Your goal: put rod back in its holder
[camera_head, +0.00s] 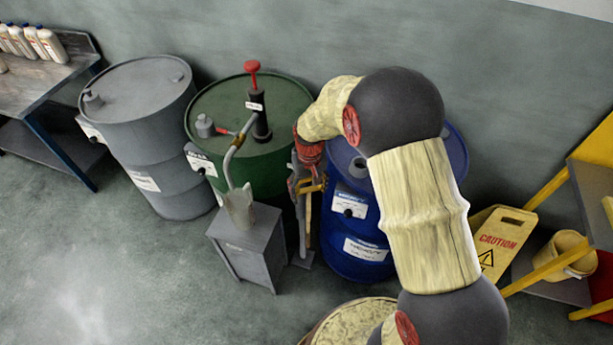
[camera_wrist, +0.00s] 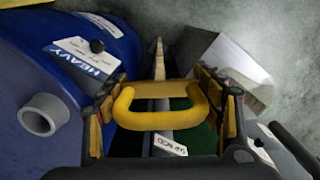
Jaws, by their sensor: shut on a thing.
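My gripper (camera_head: 308,183) is at the front of the drums, pointing down, between the green and blue drums. In the wrist view my gripper (camera_wrist: 165,118) has one finger at each side of a yellow loop handle (camera_wrist: 161,121) and is shut on it. The rod (camera_wrist: 159,62) is a thin tan strip running away beyond the handle; it hangs about upright in the head view (camera_head: 308,216). A grey post on a small foot (camera_head: 303,262), seemingly the holder, stands close beside it. A white "rod" label (camera_wrist: 169,145) shows below the handle. Whether the rod sits in the holder I cannot tell.
A blue drum (camera_head: 358,243) stands close to the right of the rod. A green drum (camera_head: 285,95) with a red-handled pump is behind. A grey box (camera_head: 247,255) with a metal jug stands to the left. A yellow caution sign (camera_head: 497,240) is at right.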

